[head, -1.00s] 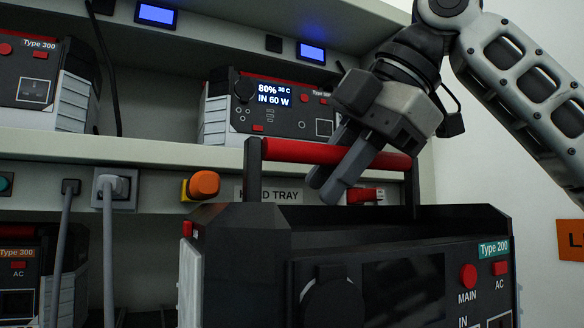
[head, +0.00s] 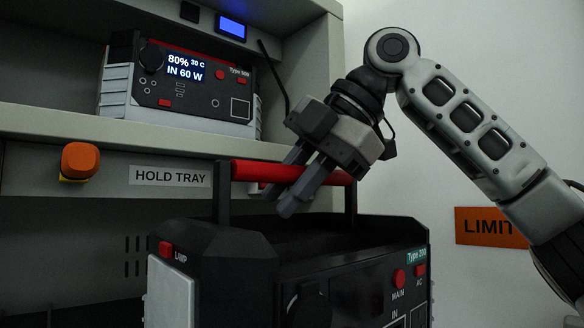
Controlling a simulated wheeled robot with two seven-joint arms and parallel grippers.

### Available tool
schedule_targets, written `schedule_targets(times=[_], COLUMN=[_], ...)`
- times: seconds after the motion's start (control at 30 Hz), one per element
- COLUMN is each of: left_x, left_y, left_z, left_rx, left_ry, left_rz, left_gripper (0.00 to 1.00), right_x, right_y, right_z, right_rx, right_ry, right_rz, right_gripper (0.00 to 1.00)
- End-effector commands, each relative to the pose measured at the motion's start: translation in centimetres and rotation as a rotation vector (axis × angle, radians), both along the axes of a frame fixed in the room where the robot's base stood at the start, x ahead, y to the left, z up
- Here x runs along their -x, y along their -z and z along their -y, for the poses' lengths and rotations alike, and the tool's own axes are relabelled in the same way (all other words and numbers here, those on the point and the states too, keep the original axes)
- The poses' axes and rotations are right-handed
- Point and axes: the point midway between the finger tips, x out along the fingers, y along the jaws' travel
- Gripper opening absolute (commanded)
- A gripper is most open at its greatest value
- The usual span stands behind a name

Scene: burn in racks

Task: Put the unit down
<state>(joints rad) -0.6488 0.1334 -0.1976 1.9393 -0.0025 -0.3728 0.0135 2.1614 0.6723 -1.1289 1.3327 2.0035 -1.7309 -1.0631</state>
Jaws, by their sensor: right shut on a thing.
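The unit (head: 345,285) is a black box labelled Type 200, with red MAIN and AC buttons, a LAMP button and a red carry handle (head: 255,171). It fills the lower middle of the head view. My right gripper (head: 297,195) is shut on the red handle, with its fingers pointing down and left across the bar. The unit's bottom is out of the frame, so I cannot tell whether it rests on anything. My left gripper is not in view.
A rack shelf (head: 60,124) runs behind the unit, carrying another powered unit (head: 178,88) that reads 80%. A HOLD TRAY label (head: 170,176) and an orange knob (head: 80,160) sit below it. An orange LIMIT sign (head: 490,227) is on the right wall.

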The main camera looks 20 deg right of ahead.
Motion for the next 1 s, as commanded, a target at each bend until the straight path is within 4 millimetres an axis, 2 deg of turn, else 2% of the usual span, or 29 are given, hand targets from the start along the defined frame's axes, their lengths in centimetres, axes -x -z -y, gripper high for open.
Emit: schedule_targets(times=[0.3,0.33,0.4,0.77,0.87,1.0], left_x=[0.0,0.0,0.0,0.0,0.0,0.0], left_y=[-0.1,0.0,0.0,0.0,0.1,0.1], left_z=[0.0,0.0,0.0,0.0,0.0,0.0], left_rx=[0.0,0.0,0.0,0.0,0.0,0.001], left_ry=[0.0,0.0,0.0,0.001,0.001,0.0], left_rz=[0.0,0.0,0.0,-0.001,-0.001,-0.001], left_gripper=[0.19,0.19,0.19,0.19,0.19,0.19], right_x=[0.2,0.0,0.0,0.2,0.6,1.6], right_y=[-0.3,0.4,0.4,-0.1,-1.1,-3.4], right_z=[-0.2,-0.2,-0.2,0.1,0.7,2.2], right_rx=[-0.014,-0.002,-0.002,-0.001,-0.003,-0.005], right_ry=[-0.005,-0.003,-0.003,-0.003,-0.003,-0.003], right_rz=[0.014,0.0,0.0,0.002,0.003,0.004], right_gripper=[0.0,0.25,0.41,0.41,0.41,0.41])
